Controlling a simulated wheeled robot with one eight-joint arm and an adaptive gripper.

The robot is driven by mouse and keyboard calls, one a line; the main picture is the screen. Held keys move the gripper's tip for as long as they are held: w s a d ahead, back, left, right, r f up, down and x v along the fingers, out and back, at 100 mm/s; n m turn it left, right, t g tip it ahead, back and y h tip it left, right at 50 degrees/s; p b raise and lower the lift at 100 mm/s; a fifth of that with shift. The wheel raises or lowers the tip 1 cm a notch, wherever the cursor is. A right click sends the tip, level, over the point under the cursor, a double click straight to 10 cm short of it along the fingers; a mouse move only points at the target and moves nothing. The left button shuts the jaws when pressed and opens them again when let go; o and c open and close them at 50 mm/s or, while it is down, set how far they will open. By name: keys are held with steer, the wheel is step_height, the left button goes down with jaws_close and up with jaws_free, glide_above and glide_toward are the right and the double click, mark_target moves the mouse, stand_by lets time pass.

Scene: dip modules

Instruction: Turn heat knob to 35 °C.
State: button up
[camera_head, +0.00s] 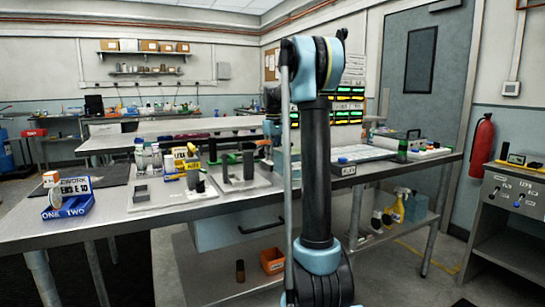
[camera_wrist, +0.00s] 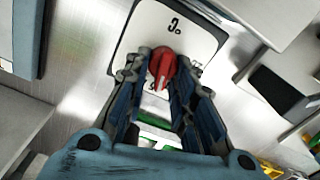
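A red knob (camera_wrist: 163,66) with a pointer sits on a white panel (camera_wrist: 197,42) in the wrist view. The pointer faces down toward my gripper. A dark "°C"-like mark shows above the knob; a mark below it is partly covered and cannot be read. My gripper (camera_wrist: 161,72) has its fingers on either side of the knob, apart from each other, with narrow gaps beside the pointer. Whether either finger touches the knob's round body is not clear. In the head view I cannot make out the knob or my fingertips; my arm stands in front of that area.
A metal bench (camera_head: 100,222) carries bottles (camera_head: 148,158), a blue block labelled ONE TWO (camera_head: 68,208), grey fixtures and yellow items. A white keyboard-like board (camera_head: 360,154) lies to the right. A red extinguisher (camera_head: 482,140) hangs at the right wall. Dark and grey boxes (camera_wrist: 275,88) stand right of the panel.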

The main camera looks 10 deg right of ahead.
steer(key=shift+o, duration=1.2)
steer(key=shift+r, duration=0.1)
step_height(320, 180, up, 12)
